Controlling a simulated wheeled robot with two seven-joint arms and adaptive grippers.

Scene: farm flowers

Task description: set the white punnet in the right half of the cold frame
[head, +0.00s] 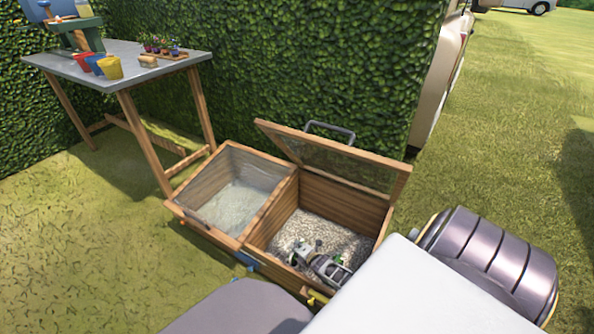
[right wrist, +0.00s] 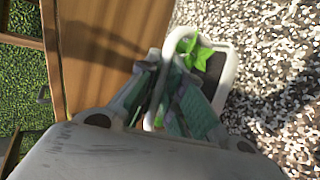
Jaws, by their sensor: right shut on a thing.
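The cold frame (head: 238,243) is a wooden box on the grass with two halves. Its right half has a gravel floor (head: 335,233), and its glazed lid (head: 335,160) stands raised. My right gripper (head: 318,262) is down inside this half, near the front wall. The white punnet (right wrist: 231,80) shows in the right wrist view with dark soil and a green seedling (right wrist: 201,53). My right gripper (right wrist: 168,80) is shut on its near rim and hides part of it. Gravel shows close beside the punnet; whether it touches the floor I cannot tell. My left gripper is not in view.
The left half's glazed lid (head: 232,190) is shut. A grey-topped table (head: 125,66) stands at the back left, with coloured pots (head: 110,68) and a tray of seedlings (head: 165,55). A hedge (head: 270,70) closes the back. Open grass lies left and right.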

